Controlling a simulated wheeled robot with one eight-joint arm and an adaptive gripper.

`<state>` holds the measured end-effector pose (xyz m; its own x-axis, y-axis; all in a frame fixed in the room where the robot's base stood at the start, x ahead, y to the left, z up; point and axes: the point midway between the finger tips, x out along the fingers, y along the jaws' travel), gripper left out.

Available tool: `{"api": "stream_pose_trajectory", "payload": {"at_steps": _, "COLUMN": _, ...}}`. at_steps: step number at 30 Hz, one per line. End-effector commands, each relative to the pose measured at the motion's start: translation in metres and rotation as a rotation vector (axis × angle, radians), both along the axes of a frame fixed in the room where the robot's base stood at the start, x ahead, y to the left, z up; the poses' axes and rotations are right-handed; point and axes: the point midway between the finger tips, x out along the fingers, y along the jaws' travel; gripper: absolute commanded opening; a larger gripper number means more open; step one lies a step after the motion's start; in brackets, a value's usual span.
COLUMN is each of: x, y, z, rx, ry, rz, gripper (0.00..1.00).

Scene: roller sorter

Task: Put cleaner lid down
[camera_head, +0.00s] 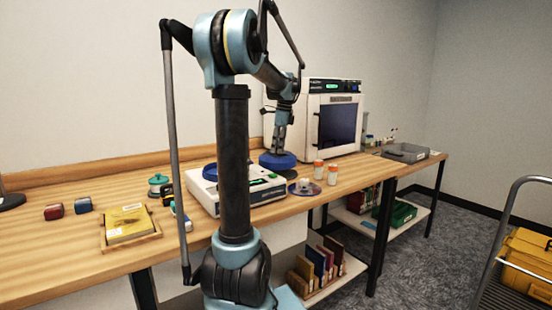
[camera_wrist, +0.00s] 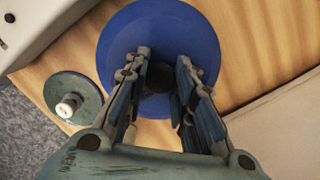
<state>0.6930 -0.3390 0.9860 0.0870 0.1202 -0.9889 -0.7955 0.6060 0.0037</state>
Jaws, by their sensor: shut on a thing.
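The cleaner lid (camera_head: 277,161) is a round blue disc with a dark knob. It is level, at or just above the wooden table between the white device and the oven. My gripper (camera_head: 280,147) points down at its middle and is shut on the knob. In the wrist view the blue lid (camera_wrist: 160,30) spreads out beyond my gripper (camera_wrist: 160,78), with the dark knob between the fingers. I cannot tell whether the lid touches the table. The white cleaner-like device (camera_head: 265,187) stands to the left, with a blue part (camera_head: 210,171) on top, partly hidden by my arm.
A small round dish (camera_head: 304,188) with a pale piece on it lies close to the lid, in front. Two orange-and-white jars (camera_head: 332,174) stand right of it. A white oven (camera_head: 333,118) stands behind. A grey tray (camera_head: 405,153) is farther right.

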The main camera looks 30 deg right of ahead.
Motion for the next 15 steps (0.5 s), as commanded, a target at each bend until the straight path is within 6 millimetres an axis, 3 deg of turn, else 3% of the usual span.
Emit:
{"api": "stream_pose_trajectory", "payload": {"at_steps": 9, "x": -0.001, "y": 0.000, "z": -0.037, "rx": 0.000, "ry": 0.000, "rz": -0.001, "gripper": 0.00}}
{"api": "stream_pose_trajectory", "payload": {"at_steps": 15, "x": -0.001, "y": 0.000, "z": -0.039, "rx": 0.000, "ry": 0.000, "rz": -0.001, "gripper": 0.00}}
